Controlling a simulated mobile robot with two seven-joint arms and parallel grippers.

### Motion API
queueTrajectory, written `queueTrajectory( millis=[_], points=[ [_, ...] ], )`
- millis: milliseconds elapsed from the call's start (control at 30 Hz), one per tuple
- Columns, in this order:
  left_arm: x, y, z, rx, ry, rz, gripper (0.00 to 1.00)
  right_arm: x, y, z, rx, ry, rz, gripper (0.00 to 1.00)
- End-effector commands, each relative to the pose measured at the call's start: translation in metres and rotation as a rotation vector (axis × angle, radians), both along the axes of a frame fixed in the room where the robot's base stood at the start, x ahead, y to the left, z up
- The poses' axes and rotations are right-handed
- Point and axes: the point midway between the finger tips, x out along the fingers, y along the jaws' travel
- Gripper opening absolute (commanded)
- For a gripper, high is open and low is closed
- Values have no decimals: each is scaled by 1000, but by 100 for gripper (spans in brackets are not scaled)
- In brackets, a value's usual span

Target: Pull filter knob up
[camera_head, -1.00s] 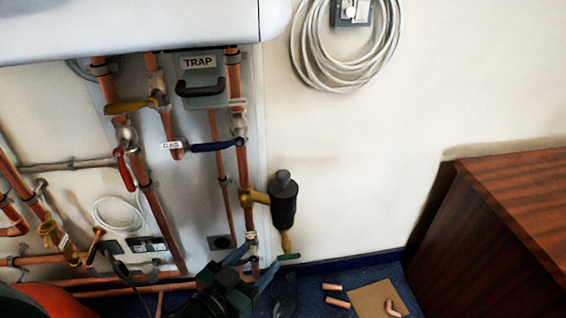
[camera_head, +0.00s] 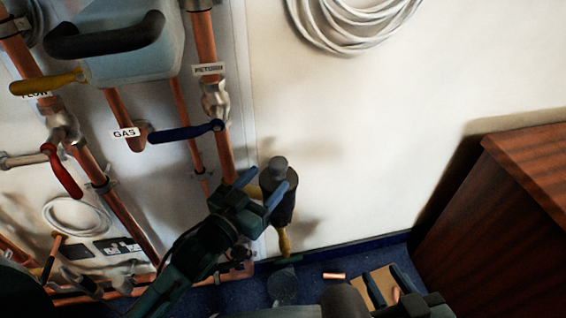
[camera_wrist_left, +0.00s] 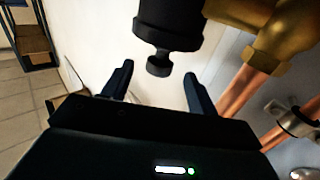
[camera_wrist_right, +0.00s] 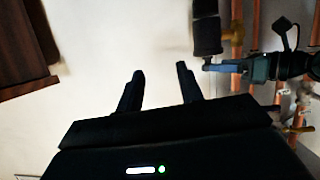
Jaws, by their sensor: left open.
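The black filter (camera_head: 283,205) stands upright on a brass fitting right of the pipes. Its knob (camera_head: 278,163) is the grey-black cap on top. In the left wrist view, turned over, the filter body (camera_wrist_left: 170,25) ends in a small round knob (camera_wrist_left: 158,66). My left gripper (camera_head: 264,187) is open beside the upper filter. Its fingers lie either side of the knob's line in its wrist view, apart from it. My right gripper (camera_head: 382,272) is open and empty, low on the right. The right wrist view shows the filter (camera_wrist_right: 206,36) beyond its fingers.
Copper pipes with a blue lever (camera_head: 185,132), a red lever (camera_head: 63,172) and a yellow lever (camera_head: 45,82) run left of the filter. A wooden cabinet (camera_head: 500,200) stands at right.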

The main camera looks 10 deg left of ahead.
Motion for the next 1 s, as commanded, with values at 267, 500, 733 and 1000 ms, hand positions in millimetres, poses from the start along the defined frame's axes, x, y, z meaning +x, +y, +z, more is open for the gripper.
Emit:
queueTrajectory(
  millis=[267, 500, 733, 1000],
  points=[
    [49, -20, -1, 0, -2, 0, 59, 4, 1, -3, -1, -58, 3, 37],
    [68, -28, -1, 0, 1, 1, 59, 7, 1, -1, -1, -91, 2, 37],
    [69, -28, -1, 1, 2, 1, 59, 7, 1, 0, -1, -95, 2, 37],
    [69, -28, -1, 0, 1, 1, 42, 6, 2, -1, 0, -92, 4, 37]
  ],
)
